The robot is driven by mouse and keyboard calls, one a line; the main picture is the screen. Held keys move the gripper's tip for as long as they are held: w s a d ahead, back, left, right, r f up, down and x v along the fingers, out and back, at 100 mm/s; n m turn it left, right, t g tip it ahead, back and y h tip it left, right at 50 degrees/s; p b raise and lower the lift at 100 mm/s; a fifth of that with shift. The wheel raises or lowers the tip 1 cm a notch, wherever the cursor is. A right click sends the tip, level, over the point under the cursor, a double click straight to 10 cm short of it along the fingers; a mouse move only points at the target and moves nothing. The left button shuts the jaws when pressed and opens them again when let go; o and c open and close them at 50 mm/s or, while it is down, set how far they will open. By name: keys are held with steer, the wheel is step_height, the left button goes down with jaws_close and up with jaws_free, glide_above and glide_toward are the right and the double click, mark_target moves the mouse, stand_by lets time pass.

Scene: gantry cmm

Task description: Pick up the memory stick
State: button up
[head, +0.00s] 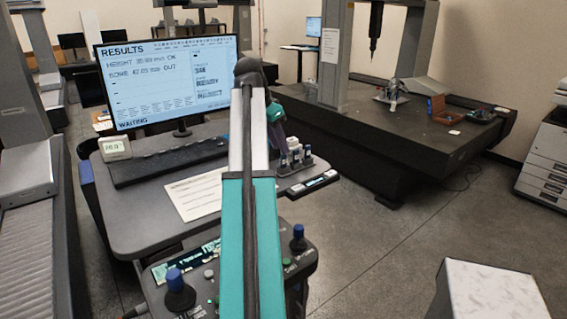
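I cannot make out the memory stick for certain in the head view. The desk (150,230) in front of me carries several small items, and my arm hides a strip of its middle. My arm rises through the centre of the picture and bends down at the top, behind its own links. My gripper is hidden behind the arm, so its fingers and anything between them do not show.
A monitor (168,82) stands behind a keyboard (168,160), a small display box (115,149) and a paper sheet (196,195). A joystick panel (206,277) is in front. Small upright parts (296,160) stand right. A granite table (400,135) lies beyond open floor.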

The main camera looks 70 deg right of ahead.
mark_target(284, 163)
steer(key=shift+p+x, duration=0.95)
steer(key=shift+x, duration=1.6)
steer(key=shift+d, duration=0.1)
steer(key=shift+c, duration=0.3)
jaws_close()
